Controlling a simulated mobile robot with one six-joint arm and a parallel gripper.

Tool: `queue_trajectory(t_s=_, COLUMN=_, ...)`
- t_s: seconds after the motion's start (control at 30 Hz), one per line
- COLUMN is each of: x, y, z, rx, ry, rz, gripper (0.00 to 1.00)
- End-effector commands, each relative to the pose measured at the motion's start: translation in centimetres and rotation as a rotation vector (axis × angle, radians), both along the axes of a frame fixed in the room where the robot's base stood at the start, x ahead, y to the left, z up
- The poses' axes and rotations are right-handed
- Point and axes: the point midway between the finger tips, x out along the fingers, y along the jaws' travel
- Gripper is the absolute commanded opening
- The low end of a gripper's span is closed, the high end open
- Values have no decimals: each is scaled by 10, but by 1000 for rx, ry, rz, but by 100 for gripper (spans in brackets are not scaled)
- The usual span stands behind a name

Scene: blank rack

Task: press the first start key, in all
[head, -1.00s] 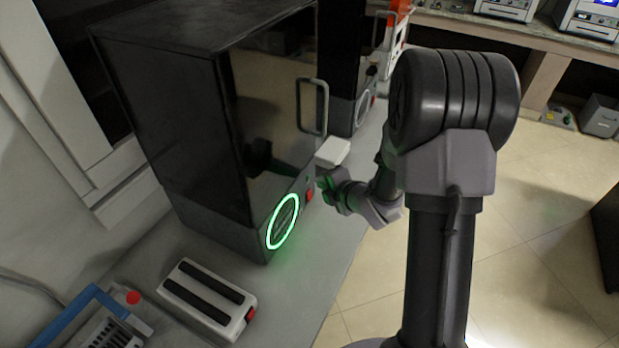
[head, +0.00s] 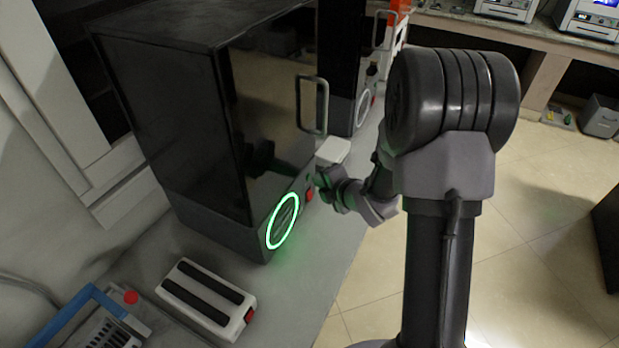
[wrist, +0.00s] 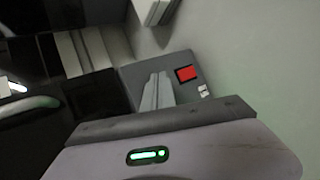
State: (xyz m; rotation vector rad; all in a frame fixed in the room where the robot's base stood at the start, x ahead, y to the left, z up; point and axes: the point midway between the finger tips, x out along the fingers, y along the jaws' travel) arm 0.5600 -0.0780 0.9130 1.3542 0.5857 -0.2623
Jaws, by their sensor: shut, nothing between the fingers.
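The near black cabinet (head: 190,130) has a glass door, a handle and a lit green ring (head: 282,221) low on its front. A red key (head: 309,195) sits on its front strip, right of the ring; it also shows on a grey panel in the wrist view (wrist: 186,73). A small greenish spot just above the red key may be another key; my gripper partly covers this area. My gripper (head: 321,185) is shut and empty, close to the strip; contact cannot be told. In the wrist view its fingers (wrist: 156,92) point at the panel, left of the red key.
A second black cabinet (head: 342,60) with a pale ring (head: 362,108) stands behind. A white block with black strips (head: 207,298) and a blue-framed device with a red knob (head: 131,297) lie on the bench in front. The door handle (head: 313,105) juts out above my gripper.

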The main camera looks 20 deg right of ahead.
Motion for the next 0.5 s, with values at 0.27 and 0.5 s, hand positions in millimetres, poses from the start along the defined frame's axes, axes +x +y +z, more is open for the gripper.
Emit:
queue_trajectory(t_s=0.27, x=2, y=1, z=0, rx=0, ry=0, rz=0, gripper=0)
queue_trajectory(t_s=0.5, x=4, y=3, z=0, rx=-1, ry=0, rz=-1, gripper=0)
